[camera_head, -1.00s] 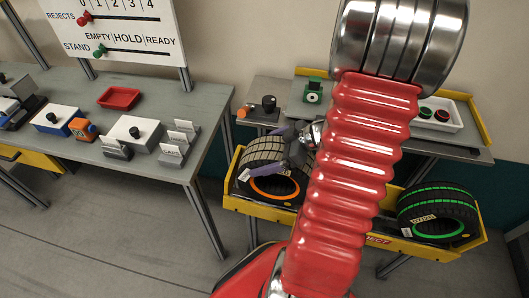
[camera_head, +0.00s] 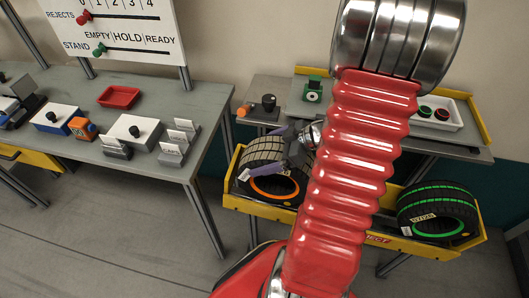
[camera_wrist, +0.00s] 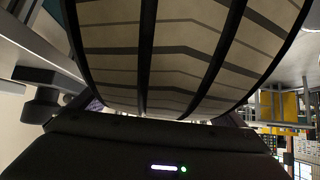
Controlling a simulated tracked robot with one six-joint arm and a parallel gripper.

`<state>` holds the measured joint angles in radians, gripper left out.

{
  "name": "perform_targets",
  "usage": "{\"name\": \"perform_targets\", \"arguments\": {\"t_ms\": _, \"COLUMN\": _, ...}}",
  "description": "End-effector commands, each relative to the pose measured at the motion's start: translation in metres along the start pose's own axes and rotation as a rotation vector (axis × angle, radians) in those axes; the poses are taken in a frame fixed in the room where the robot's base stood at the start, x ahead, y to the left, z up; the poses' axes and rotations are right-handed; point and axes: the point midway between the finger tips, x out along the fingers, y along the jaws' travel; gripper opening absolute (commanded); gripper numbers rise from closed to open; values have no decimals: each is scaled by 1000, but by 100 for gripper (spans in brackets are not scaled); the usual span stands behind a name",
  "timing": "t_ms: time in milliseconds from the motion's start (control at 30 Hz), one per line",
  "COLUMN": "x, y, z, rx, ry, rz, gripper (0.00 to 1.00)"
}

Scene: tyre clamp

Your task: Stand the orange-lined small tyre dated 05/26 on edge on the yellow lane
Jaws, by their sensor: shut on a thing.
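The orange-lined tyre (camera_head: 262,152) sits at the left of a yellow-edged tray, tilted, with its orange ring facing down and forward in the head view. Its tread (camera_wrist: 180,55) fills the upper part of the wrist view, close to my gripper. My gripper (camera_head: 275,165) is shut on this tyre, with purple-grey fingers across its tread and side. The far finger is partly hidden. No date mark on this tyre can be read. A green-lined tyre (camera_head: 437,212) with a yellowish label stands at the right of the same tray.
The yellow tray edge (camera_head: 262,213) runs in front of both tyres. A shelf behind holds a green device (camera_head: 313,91) and a white bin (camera_head: 437,115). A grey table (camera_head: 215,110) with a red tray (camera_head: 118,97) stands left. My red arm hides the tray's middle.

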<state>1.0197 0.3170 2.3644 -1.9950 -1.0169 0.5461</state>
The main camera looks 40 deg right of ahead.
Motion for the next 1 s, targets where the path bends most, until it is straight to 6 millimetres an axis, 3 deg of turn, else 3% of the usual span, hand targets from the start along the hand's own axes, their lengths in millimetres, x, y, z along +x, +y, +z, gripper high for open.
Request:
{"name": "perform_targets", "arguments": {"t_ms": 400, "x": 1, "y": 1, "z": 1, "rx": -1, "ry": 2, "rz": 1, "gripper": 31}}
{"name": "perform_targets", "arguments": {"t_ms": 433, "x": 2, "y": 1, "z": 1, "rx": -2, "ry": 2, "rz": 1, "gripper": 94}}
{"name": "perform_targets", "arguments": {"t_ms": 500, "x": 2, "y": 1, "z": 2, "rx": -2, "ry": 1, "rz": 1, "gripper": 99}}
{"name": "perform_targets", "arguments": {"t_ms": 1000, "x": 2, "y": 0, "z": 2, "rx": 0, "ry": 0, "rz": 0, "gripper": 100}}
